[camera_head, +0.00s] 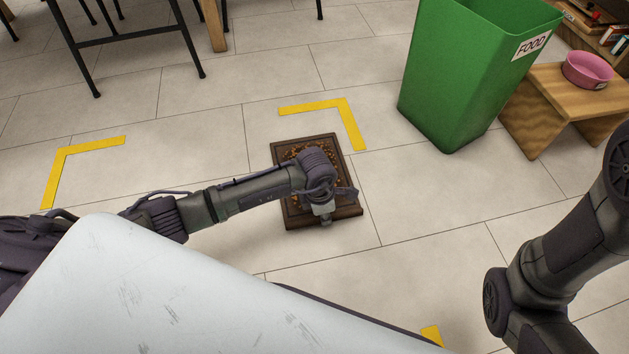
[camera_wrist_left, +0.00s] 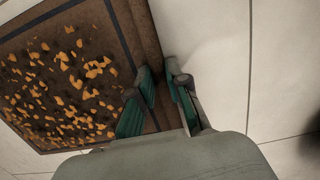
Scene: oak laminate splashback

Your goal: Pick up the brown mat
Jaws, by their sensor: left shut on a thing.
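The brown mat (camera_head: 302,213) is a dark brown rectangle with a darker border and orange flecks in its middle. It appears on the pale tiled floor, partly hidden by my left arm and hand. In the left wrist view the mat (camera_wrist_left: 60,85) fills the left side. My left gripper (camera_head: 326,217) is at the mat's near edge. In the wrist view its green-padded fingers (camera_wrist_left: 160,98) are shut on that edge, one finger on each side. I cannot tell whether the mat is lifted. My right gripper is out of view; only its arm shows.
A green bin (camera_head: 465,75) labelled FOOD stands at the upper right. A small wooden stool (camera_head: 550,105) beside it holds a pink bowl (camera_head: 587,71). Yellow corner tape (camera_head: 345,115) marks the floor behind the mat. Dark chair legs (camera_head: 140,40) stand at the upper left.

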